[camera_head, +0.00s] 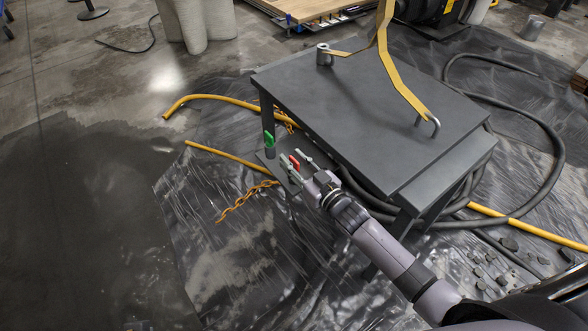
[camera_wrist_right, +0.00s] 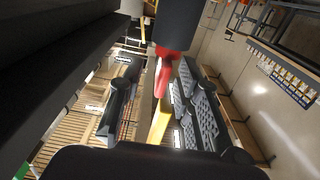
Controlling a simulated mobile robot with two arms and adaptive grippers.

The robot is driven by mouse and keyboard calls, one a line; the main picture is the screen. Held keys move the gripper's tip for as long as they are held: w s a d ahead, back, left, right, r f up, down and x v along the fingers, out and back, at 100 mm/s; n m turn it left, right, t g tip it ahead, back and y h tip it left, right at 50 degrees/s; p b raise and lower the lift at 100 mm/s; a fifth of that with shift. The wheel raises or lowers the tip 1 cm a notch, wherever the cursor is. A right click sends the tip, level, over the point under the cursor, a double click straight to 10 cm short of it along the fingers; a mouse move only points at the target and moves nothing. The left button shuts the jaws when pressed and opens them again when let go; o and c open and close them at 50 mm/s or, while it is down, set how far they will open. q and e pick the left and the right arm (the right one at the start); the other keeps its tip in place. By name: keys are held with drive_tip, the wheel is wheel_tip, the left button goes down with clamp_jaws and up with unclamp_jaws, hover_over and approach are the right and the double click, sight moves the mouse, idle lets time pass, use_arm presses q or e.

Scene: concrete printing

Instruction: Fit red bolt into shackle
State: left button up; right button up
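The red bolt (camera_head: 294,162) is upright at the small dark plate beside the table's near left corner. My right gripper (camera_head: 297,167) is at it, with one finger on each side. In the right wrist view the red part (camera_wrist_right: 165,68) shows between the fingers (camera_wrist_right: 160,100), with a visible gap to them, and a dark cylinder adjoins it. The gripper looks open around the bolt. A grey metal shackle (camera_head: 433,123) is at the lower end of the yellow strap, on the right part of the table top. My left gripper is not in view.
A green-topped piece (camera_head: 268,140) stands on the small plate (camera_head: 271,168), left of my gripper. The dark table (camera_head: 350,110) carries a grey cylinder (camera_head: 323,55). Black hoses (camera_head: 545,140) and yellow hoses (camera_head: 225,155) lie around. The floor at left is clear.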

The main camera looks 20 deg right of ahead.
drive_tip(key=shift+w, duration=0.15)
drive_tip(key=shift+c, duration=0.6)
clamp_jaws()
